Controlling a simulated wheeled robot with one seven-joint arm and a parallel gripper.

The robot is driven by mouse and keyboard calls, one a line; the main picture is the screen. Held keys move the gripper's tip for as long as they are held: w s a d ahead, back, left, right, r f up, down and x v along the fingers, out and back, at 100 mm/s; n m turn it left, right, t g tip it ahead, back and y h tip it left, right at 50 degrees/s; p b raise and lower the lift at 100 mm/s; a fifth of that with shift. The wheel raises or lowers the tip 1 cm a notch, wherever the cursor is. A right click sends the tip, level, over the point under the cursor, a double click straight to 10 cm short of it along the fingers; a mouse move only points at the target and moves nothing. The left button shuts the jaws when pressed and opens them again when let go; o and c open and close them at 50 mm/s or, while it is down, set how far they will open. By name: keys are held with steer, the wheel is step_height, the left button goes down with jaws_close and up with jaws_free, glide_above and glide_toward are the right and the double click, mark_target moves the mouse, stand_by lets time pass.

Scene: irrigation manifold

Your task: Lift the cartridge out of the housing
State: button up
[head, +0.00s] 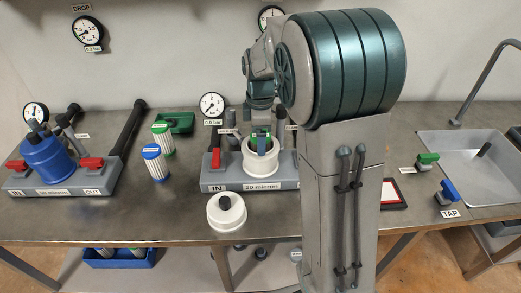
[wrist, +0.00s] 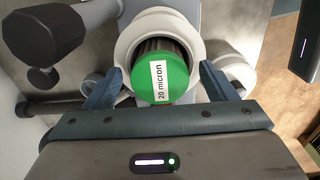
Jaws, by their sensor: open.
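The cartridge (wrist: 160,76) has a green top with a "20 micron" label and stands inside the round white housing (wrist: 126,46). In the head view the open housing (head: 254,163) sits on the grey base marked IN and 20 micron, and a bit of the green cartridge top shows at its mouth. My gripper (wrist: 160,88) is open, with one blue finger on each side of the cartridge in the wrist view. I cannot tell whether the fingers touch it. In the head view my gripper (head: 262,146) is over the housing mouth, partly hidden by my arm.
A white lid (head: 226,212) lies in front of the base. Two pleated cartridges, one blue-topped (head: 153,163) and one green-topped (head: 162,140), stand to the left. A blue closed housing (head: 46,157) is at far left. A sink (head: 440,160) is at right. A red valve handle (head: 215,160) stands beside the white housing.

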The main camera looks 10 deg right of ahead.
steer(key=c, duration=1.4)
steer(key=shift+c, duration=0.2)
steer(key=shift+r, duration=0.1)
